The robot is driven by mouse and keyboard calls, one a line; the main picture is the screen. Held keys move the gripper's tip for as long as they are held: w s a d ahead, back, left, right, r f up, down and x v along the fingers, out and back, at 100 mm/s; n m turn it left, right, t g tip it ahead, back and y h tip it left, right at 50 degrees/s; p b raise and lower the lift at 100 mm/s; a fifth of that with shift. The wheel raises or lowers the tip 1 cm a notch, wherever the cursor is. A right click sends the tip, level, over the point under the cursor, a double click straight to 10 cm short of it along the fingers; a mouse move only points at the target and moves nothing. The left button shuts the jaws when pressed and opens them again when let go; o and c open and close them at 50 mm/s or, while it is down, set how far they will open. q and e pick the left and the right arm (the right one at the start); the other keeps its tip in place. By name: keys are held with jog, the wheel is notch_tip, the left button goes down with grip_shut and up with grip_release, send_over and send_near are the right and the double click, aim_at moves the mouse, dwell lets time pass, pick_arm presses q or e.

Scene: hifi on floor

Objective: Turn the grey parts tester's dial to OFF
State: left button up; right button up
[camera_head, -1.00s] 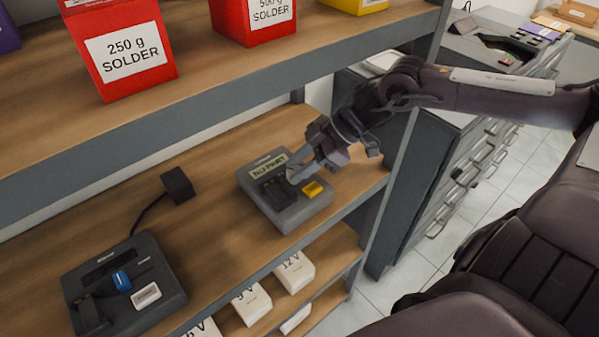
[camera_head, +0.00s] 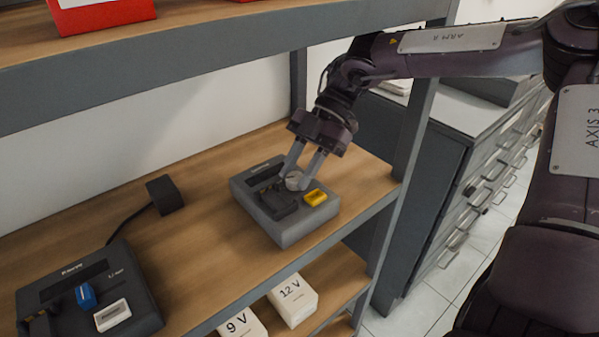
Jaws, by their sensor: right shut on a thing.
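The grey parts tester (camera_head: 295,231) sits on the middle shelf board near its right end. Its dial (camera_head: 294,181) is a light round knob on top, partly hidden by my fingers. My right gripper (camera_head: 293,175) reaches down from the upper right and is shut on the dial. The tester's display (camera_head: 262,171) looks dark. A yellow block-like part (camera_head: 315,197) and a black clamp-like part (camera_head: 278,202) are on its top. I cannot read any marks around the dial. My left gripper is not in view.
A darker device (camera_head: 140,303) with a blue piece and a white piece stands at the lower left, cabled to a black block (camera_head: 164,194). An upper shelf (camera_head: 200,72) overhangs, and a shelf post (camera_head: 412,145) stands right of the tester. White boxes (camera_head: 292,299) sit below.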

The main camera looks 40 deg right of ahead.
jog(key=shift+n+g, duration=0.3)
jog(key=shift+n, duration=0.1)
jog(key=o, duration=1)
jog(key=shift+w, duration=0.1)
